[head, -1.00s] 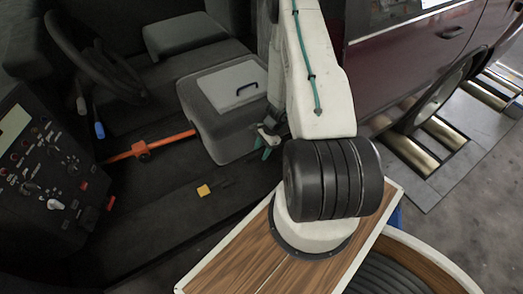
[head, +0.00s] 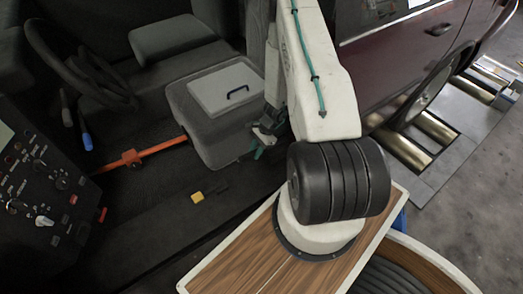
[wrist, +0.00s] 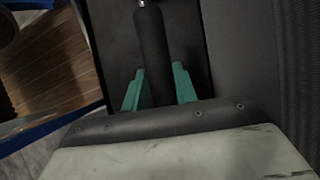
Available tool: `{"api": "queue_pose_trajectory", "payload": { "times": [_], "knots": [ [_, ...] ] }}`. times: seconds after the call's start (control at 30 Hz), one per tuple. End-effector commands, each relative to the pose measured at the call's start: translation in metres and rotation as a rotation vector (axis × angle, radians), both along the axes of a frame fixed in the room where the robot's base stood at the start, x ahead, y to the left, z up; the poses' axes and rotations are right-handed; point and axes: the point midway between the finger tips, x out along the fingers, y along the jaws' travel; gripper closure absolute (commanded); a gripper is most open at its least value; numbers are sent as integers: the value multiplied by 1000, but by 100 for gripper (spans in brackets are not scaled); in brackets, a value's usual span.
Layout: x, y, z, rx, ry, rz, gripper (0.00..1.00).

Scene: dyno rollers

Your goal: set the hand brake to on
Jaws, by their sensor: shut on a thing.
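The hand brake is a black lever (wrist: 152,42) with a silver button at its tip, in the wrist view. It stands between the two teal fingers of my gripper (wrist: 158,84), which is shut on its grip. In the head view my gripper (head: 262,142) is beside the right side of a grey box between the seats. The lever is hidden there behind my gripper and arm, so its angle cannot be told.
The grey box (head: 190,135) has a pale lid with a black handle. A control panel (head: 40,195), a steering wheel (head: 75,65) and an orange bar (head: 130,160) are at left. A yellow block (head: 197,197) lies on the floor. A dark red car (head: 400,60) stands at right.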

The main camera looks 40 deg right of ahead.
Motion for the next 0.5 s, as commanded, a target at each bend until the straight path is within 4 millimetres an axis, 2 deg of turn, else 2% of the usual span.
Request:
{"api": "queue_pose_trajectory", "payload": {
  "times": [0.2,0.23,0.3,0.5],
  "knots": [
    [0,0,0,-1,-1,0,100],
    [0,0,0,-1,-1,0,64],
    [0,-1,0,-1,-1,0,50],
    [0,-1,0,-1,-1,0,50]
  ]
}}
